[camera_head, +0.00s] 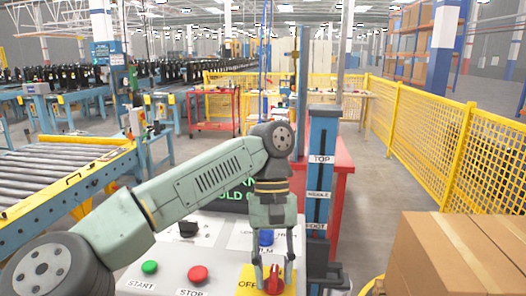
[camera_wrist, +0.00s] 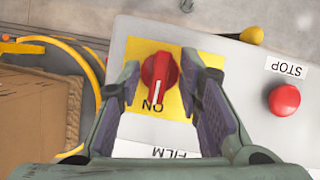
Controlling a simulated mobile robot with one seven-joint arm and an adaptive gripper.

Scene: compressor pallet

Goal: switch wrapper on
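The red wrapper knob (camera_head: 273,281) sits on a yellow plate (camera_head: 247,285) at the front of the grey control panel. The word OFF shows left of the knob in the head view. In the wrist view, the knob (camera_wrist: 160,70) has its raised grip lying roughly up-down, with its lower end towards the upside-down word ON on the yellow plate (camera_wrist: 173,103). My gripper (camera_head: 274,266) points down over the knob. Its fingers (camera_wrist: 162,82) are open, one on each side, with gaps visible beside the knob.
The panel also has a green START button (camera_head: 149,267), a red STOP button (camera_head: 198,273) and a blue button (camera_head: 266,237). A blue post (camera_head: 321,180) marked TOP, MIDDLE and FOOT stands at the right. Cardboard boxes (camera_head: 440,255) are at the lower right.

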